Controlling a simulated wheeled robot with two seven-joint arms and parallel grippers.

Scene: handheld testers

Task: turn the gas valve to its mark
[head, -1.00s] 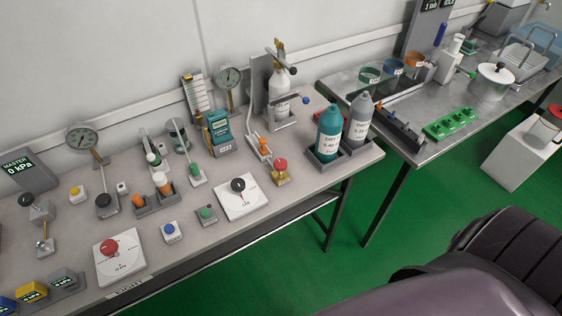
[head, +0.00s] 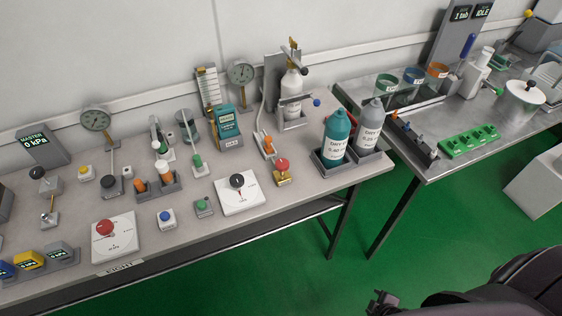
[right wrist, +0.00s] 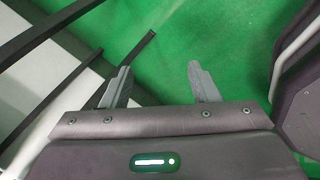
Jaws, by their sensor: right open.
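Two white dial plates with printed marks stand near the table's front edge. One has a black knob (head: 237,181), the other a red knob (head: 104,228). A small brass valve with a red top (head: 282,166) stands right of the black-knob plate. I cannot tell for sure which of these is the gas valve, and the dial lettering is too small to read. My right gripper (right wrist: 157,74) is open and empty over the green floor, away from the table. My left gripper is not in view.
Teal (head: 337,138) and grey (head: 368,128) bottles stand in a dark tray at the table's right end. Gauges, switches and small testers crowd the table. A metal bench (head: 440,175) stands to the right, with green floor (head: 290,265) in front.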

